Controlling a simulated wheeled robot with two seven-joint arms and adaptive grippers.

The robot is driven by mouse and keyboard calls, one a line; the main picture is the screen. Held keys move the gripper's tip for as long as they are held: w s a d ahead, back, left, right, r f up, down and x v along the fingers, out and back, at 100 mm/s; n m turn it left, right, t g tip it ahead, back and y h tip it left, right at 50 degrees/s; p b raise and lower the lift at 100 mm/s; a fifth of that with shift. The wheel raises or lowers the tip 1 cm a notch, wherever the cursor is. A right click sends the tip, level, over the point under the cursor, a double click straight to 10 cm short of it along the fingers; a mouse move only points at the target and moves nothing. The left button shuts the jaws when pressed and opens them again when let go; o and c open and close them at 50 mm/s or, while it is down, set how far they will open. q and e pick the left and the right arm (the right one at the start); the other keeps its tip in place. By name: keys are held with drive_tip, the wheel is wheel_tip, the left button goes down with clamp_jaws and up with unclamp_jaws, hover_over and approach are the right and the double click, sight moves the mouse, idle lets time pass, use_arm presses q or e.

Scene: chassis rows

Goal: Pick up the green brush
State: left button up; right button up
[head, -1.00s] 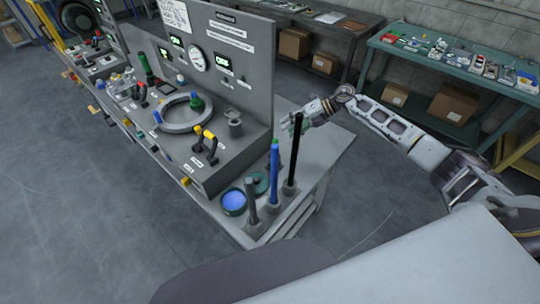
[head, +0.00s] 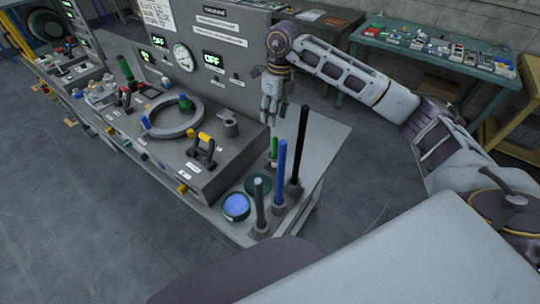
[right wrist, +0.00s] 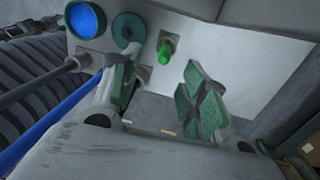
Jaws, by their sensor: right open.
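The green brush (head: 274,148) stands upright in a holder on the bench's end shelf, behind the blue-handled brush. In the right wrist view its green handle (right wrist: 166,49) is seen from above, between and beyond my fingers. My right gripper (head: 270,117) is above the green brush in the head view, fingers pointing down. In the right wrist view the right gripper (right wrist: 163,68) is open, its green-padded fingers apart with nothing between them. The brush's lower end is partly hidden. My left gripper is not in view.
Blue (head: 281,165), black (head: 299,148) and grey (head: 259,200) upright handles stand close by. A blue-filled tub (head: 236,207) and green disc (head: 258,183) sit beside them. The control panel (head: 225,75) rises to the left. The shelf's right part (head: 325,138) is clear.

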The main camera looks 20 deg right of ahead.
sight(274, 136)
drive_tip(key=shift+f+h+b, duration=0.4)
drive_tip(key=shift+b, duration=0.25)
use_arm(q)
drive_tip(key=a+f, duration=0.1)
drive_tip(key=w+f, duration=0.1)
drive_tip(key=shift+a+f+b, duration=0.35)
drive_tip(key=shift+b, duration=0.05)
use_arm(e)
drive_tip(key=shift+d+f, duration=0.15)
use_arm(q)
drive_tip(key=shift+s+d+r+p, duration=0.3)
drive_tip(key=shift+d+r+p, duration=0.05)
drive_tip(key=shift+p, duration=0.05)
use_arm(e)
drive_tip(key=shift+f, duration=4.25)
drive_tip(key=shift+s+f, duration=0.1)
drive_tip(key=shift+f, duration=0.05)
